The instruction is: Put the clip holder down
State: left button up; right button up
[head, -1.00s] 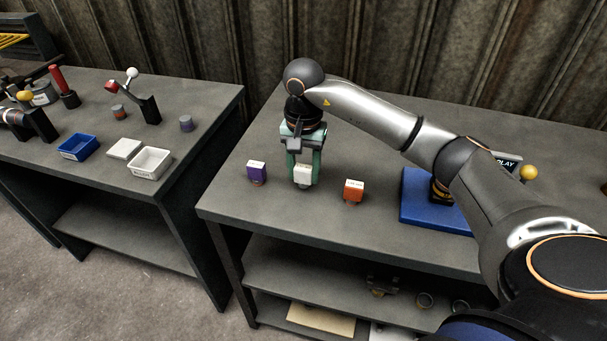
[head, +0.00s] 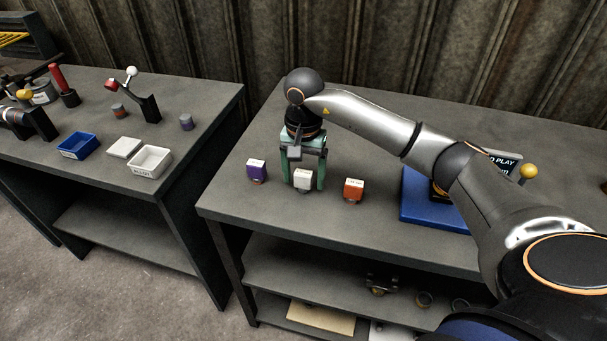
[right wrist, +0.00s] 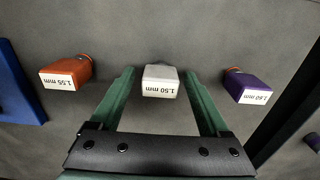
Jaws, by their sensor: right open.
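The white clip holder (head: 303,179), labelled 1.50 mm in the right wrist view (right wrist: 160,82), stands upright on the grey table between a purple holder (head: 257,171) and an orange holder (head: 353,190). My right gripper (head: 305,184) points down over the white holder with its green fingers apart. In the right wrist view the fingers (right wrist: 160,92) are on either side of the white holder, with a gap on both sides. The purple holder (right wrist: 247,86) reads 1.60 mm and the orange holder (right wrist: 66,72) reads 1.55 mm. My left gripper is not in view.
A blue base (head: 425,208) with a display (head: 503,165) and a yellow knob (head: 528,171) is to the right, partly behind my arm. The left table holds a blue bin (head: 78,146) and a white bin (head: 149,162). The table's front strip is clear.

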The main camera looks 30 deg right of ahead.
aim_at(304, 173)
notch_tip(304, 173, up, 12)
jog(key=shift+r, duration=0.15)
dwell(0.3)
